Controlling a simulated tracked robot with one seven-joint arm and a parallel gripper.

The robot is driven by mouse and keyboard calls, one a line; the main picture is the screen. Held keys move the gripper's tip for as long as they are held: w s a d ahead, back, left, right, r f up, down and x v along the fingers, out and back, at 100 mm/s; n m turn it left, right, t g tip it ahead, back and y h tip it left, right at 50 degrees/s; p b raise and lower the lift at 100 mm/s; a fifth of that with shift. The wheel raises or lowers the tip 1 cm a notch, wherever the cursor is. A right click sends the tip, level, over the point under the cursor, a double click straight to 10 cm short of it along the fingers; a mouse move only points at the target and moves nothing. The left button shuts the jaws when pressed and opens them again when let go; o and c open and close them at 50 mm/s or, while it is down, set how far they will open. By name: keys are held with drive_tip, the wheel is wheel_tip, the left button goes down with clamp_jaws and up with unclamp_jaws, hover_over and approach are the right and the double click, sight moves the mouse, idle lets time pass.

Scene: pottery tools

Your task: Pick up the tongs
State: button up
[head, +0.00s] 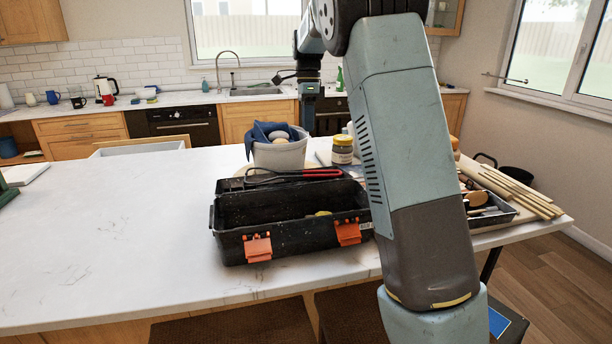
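The tongs (322,173) have red handles and a dark wire-like looped end at the left. They lie across the top of an open black toolbox (290,238) with orange latches, on the white counter. My gripper (308,110) hangs high above and behind the toolbox, well apart from the tongs. It is small and dark against the oven behind, so I cannot tell whether its fingers are open or shut.
A pale pot (280,154) with a blue cloth stands just behind the tongs. A yellow-labelled jar (342,150) is to its right. Wooden slats (520,192) and a tool tray (492,216) lie at the right. The counter's left (110,235) is mostly clear. My arm hides part of the right side.

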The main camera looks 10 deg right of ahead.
drive_tip(key=shift+m, duration=0.4)
drive_tip(key=shift+s+a+f, duration=0.1)
drive_tip(key=shift+s+f, duration=0.1)
drive_tip(key=shift+f, duration=2.2)
drive_tip(key=shift+s+a+f, duration=0.1)
drive_tip(key=shift+s+f, duration=0.1)
drive_tip(key=shift+f, duration=2.25)
drive_tip(key=shift+s+a+f, duration=0.1)
drive_tip(key=shift+s+f, duration=0.1)
drive_tip(key=shift+f, duration=2.2)
drive_tip(key=shift+c, duration=0.2)
clamp_jaws()
